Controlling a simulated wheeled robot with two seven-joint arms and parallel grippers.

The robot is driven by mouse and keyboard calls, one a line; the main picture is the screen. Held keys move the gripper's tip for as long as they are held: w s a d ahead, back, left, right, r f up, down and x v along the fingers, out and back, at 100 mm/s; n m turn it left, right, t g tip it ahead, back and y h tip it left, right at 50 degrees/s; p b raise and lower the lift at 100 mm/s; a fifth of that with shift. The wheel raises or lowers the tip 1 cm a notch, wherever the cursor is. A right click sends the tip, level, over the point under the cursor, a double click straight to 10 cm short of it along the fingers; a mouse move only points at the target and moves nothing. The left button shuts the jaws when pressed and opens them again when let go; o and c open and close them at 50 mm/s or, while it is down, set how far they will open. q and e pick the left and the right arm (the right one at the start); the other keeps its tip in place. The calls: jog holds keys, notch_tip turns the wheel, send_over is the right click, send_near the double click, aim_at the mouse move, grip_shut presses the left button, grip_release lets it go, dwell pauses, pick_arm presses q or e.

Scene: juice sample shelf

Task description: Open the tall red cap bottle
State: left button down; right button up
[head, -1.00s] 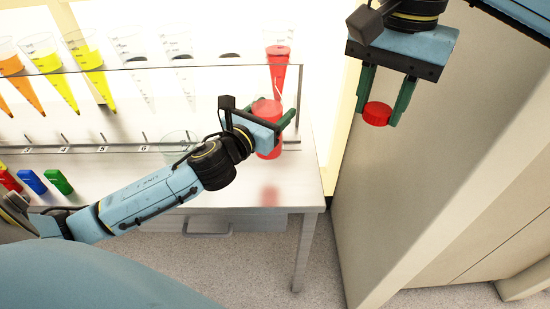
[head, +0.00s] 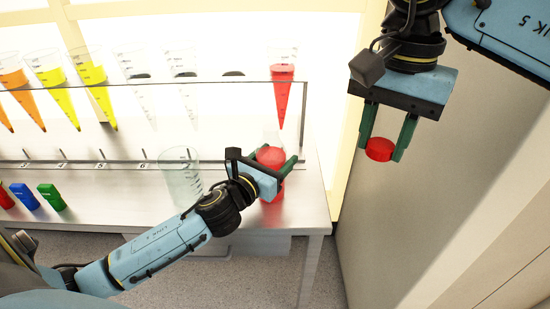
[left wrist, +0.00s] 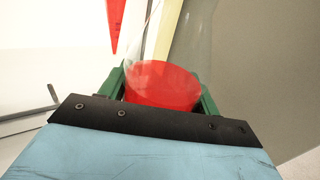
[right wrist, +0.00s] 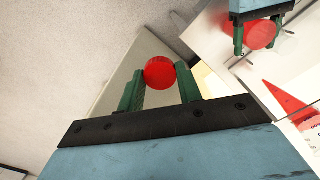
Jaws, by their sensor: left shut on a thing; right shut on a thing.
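The bottle (head: 271,157), clear with red contents, is near the right end of the counter. My left gripper (head: 284,174) is shut around its body. In the left wrist view the bottle's red part (left wrist: 162,85) sits between the green fingers, its clear upper part above. My right gripper (head: 385,145) is shut on a round red cap (head: 380,150), held in the air to the right of the bottle and apart from it. The cap also shows between the fingertips in the right wrist view (right wrist: 160,72). The bottle's base is partly hidden by my left gripper.
A clear beaker (head: 181,180) stands left of my left gripper. Behind, a rack (head: 110,88) holds several cone-shaped tubes, including a red one (head: 282,95). Small colored blocks (head: 24,196) are at the far left. A large pale cabinet (head: 430,220) is at the right.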

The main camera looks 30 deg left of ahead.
pick_arm(q)
jog(key=c, duration=0.7)
grip_release()
jog(key=shift+f, duration=0.1)
jog(key=o, duration=0.3)
jog(key=shift+o, duration=0.2)
